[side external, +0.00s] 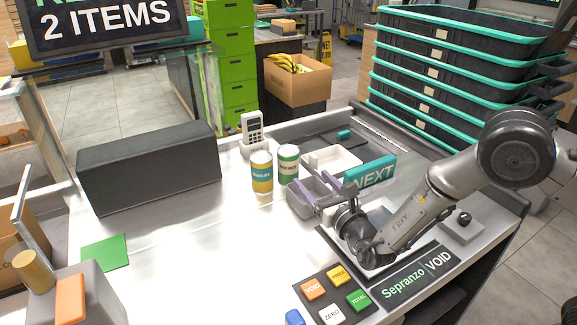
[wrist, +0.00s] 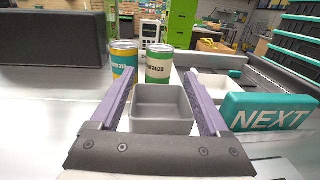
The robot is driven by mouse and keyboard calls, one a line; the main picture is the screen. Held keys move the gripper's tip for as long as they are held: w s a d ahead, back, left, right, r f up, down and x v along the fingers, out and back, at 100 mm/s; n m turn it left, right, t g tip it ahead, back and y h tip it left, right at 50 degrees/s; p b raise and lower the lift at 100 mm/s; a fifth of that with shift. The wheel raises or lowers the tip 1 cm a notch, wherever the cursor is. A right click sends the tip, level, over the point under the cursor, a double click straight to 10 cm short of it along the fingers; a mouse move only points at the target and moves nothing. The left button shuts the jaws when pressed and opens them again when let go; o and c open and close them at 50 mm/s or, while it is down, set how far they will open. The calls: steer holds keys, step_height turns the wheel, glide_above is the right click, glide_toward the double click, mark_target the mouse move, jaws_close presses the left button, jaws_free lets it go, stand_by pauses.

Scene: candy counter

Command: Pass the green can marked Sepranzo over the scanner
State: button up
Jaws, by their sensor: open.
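The Sepranzo can (side external: 288,163) stands upright on the counter, with a green band and a pale label. It also shows in the wrist view (wrist: 158,66), its label partly readable, beyond my fingers. A yellow and teal can (side external: 261,172) stands close on its left; it shows in the wrist view too (wrist: 123,68). My gripper (side external: 327,188) is open and empty, with purple fingers (wrist: 160,84) pointing toward the cans. It is short of them, by a small grey bin (wrist: 164,127). I cannot tell for sure which part is the scanner.
A white tray (side external: 332,160) and a teal NEXT bar (side external: 370,173) lie right of the cans. A card terminal (side external: 252,128) stands behind them. A long dark box (side external: 150,168) is at left. Coloured keys and a Sepranzo VOID panel (side external: 416,278) are in front.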

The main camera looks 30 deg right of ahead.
mark_target(293, 156)
steer(key=w, duration=0.8)
steer(key=w+d, duration=0.1)
steer(key=w, duration=0.4)
steer(key=c, duration=1.2)
jaws_close()
steer(key=shift+r, duration=0.15)
